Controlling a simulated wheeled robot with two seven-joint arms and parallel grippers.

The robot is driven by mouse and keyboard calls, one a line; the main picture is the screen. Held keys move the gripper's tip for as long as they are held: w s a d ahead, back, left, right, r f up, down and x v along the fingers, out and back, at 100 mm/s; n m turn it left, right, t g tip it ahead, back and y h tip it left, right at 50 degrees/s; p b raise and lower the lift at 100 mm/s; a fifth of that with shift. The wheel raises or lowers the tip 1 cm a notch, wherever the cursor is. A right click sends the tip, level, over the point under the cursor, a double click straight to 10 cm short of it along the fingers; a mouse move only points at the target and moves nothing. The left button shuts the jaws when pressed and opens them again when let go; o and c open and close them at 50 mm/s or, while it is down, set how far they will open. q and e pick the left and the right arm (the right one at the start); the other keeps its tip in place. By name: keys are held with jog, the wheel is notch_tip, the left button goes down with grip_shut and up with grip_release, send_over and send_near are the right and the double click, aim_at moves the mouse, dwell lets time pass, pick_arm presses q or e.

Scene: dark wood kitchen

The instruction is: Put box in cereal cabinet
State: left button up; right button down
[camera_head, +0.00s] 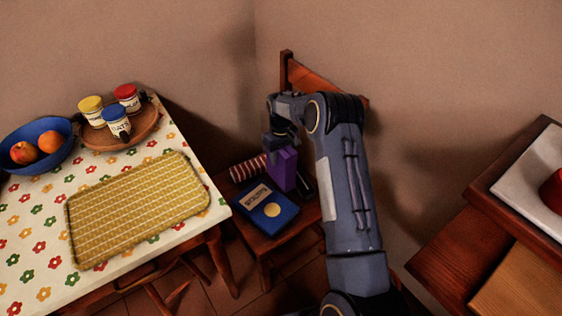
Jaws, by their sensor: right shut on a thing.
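A purple box (283,169) stands upright over the seat of a wooden chair in the corner. My right gripper (280,149) reaches down onto the top of the purple box and is shut on it. I cannot tell whether the box touches the seat. A blue box (266,206) with a yellow disc and a label lies flat on the seat in front of it. My left gripper is not in view. No cereal cabinet can be made out in this view.
A red-and-white striped roll (248,168) lies beside the purple box. A table with a flowered cloth (38,216) stands at left, bearing a yellow mat (138,207), a blue fruit bowl (60,158) and a tray (144,126) of jars. A wooden counter (458,238) is at right.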

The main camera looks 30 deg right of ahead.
jog(key=shift+w+d+f, duration=0.1)
jog(key=shift+w+f, duration=0.05)
jog(key=shift+f, duration=0.75)
jog(key=shift+w+d+f, duration=0.1)
jog(key=shift+w+f, duration=0.05)
jog(key=shift+f, duration=0.75)
jog(key=shift+f+b, duration=0.15)
jog(key=shift+b, duration=0.2)
jog(key=c, duration=0.7)
grip_release()
